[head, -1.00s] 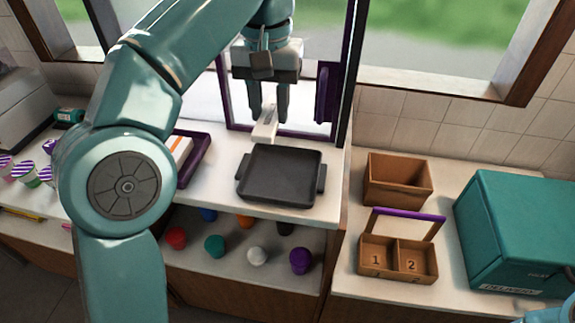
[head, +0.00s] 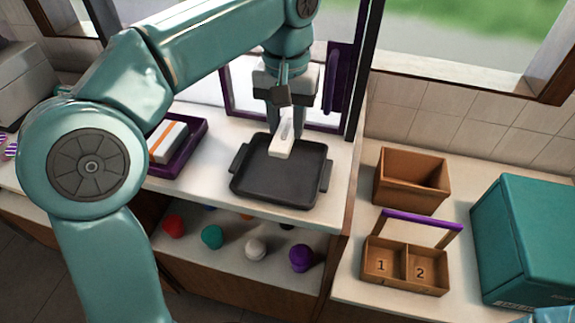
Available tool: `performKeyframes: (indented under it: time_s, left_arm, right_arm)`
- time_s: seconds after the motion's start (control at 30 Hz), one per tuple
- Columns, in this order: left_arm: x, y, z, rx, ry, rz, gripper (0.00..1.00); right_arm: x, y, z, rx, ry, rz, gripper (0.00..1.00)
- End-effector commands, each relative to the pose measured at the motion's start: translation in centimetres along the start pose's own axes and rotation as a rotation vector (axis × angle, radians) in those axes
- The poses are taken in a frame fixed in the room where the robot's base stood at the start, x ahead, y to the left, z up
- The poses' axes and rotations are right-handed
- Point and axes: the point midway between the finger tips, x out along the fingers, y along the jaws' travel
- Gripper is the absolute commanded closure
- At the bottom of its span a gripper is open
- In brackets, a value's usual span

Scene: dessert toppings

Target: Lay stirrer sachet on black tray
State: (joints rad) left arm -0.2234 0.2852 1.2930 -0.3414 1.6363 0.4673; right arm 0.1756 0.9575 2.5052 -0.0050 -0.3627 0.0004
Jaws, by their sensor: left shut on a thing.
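The stirrer sachet (head: 281,148) is a small white packet. My left gripper (head: 286,128) is shut on it and holds it over the back part of the black tray (head: 278,180). I cannot tell whether the sachet touches the tray. The black tray is a dark, square, shallow tray with side handles, on the white counter. Its floor is empty in front of the sachet. Only a teal bit at the bottom right corner may be my right arm; the right gripper is not in view.
A purple tray (head: 203,135) with a white and orange pack stands left of the black tray. Coloured balls lie on the shelf below. To the right are a wooden box (head: 410,183), a two-part numbered caddy (head: 405,268) and a teal box (head: 530,240). A purple frame stands behind.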

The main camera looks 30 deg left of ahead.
Motion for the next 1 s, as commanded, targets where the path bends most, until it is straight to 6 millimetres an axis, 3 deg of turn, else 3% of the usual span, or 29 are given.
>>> performKeyframes:
  time_s: [0.03, 0.13, 0.53, 0.97, 1.0]
  left_arm:
    - [1.8, -0.1, 0.1, 0.0, -0.005, -0.002, 0.93]
    - [4.1, 0.0, 0.1, 0.0, -0.004, -0.001, 0.93]
    - [9.4, 0.1, -0.2, 0.001, -0.005, -0.002, 0.93]
    - [10.6, 0.1, -0.3, 0.0, -0.002, 0.0, 0.93]
    - [10.6, 0.1, -0.3, 0.0, -0.002, 0.0, 0.62]
  right_arm:
    - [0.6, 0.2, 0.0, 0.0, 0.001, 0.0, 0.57]
    - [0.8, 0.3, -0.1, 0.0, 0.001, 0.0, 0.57]
    - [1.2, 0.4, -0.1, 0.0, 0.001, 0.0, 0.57]
    - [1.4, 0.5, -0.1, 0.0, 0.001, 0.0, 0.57]
    - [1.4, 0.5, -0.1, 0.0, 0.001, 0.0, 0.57]
